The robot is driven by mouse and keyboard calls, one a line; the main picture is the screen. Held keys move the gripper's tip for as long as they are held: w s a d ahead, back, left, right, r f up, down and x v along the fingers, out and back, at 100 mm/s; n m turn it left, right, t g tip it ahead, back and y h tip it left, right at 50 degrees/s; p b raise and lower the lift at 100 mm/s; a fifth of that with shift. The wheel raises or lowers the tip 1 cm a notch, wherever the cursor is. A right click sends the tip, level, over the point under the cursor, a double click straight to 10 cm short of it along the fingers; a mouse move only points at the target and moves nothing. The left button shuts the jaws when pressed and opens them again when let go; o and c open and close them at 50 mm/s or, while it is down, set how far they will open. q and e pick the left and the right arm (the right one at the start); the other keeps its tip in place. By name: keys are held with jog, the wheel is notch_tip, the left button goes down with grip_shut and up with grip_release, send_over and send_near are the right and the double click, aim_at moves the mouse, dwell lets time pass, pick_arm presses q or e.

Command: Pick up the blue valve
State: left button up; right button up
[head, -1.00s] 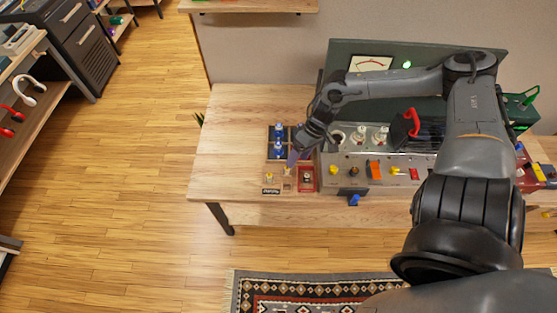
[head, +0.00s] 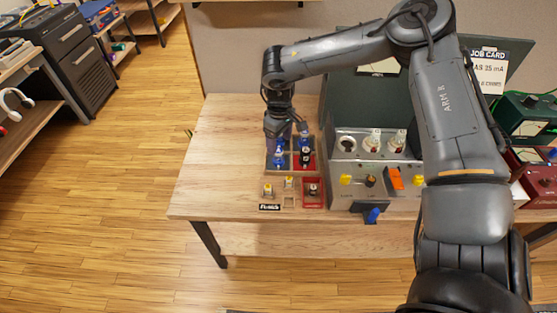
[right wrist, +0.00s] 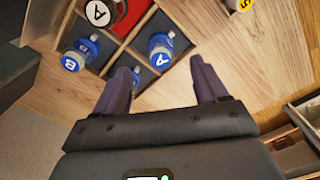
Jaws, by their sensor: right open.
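In the right wrist view, one blue valve (right wrist: 162,50) is marked "A" and another (right wrist: 79,54) "B". My right gripper (head: 287,126) is open and points down above the rear of the tray. In the wrist view its fingers (right wrist: 161,74) are apart and empty, with the "A" blue valve just beyond and between their tips. My left gripper is not in view.
Small holders with yellow-topped (head: 268,190) and dark pieces sit in front. The amp chassis (head: 345,200) with knobs and white-based valves stands to the right. The table left of the tray is bare.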

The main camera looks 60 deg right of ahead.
aim_at(279, 151)
jog(key=shift+f, duration=1.3)
jog(key=shift+w+f+b, duration=0.1)
jog(key=shift+f+b, duration=0.7)
jog(key=shift+f, duration=1.6)
jog(key=c, duration=1.2)
jog(key=shift+o, duration=0.2)
jog(key=shift+r, duration=0.1)
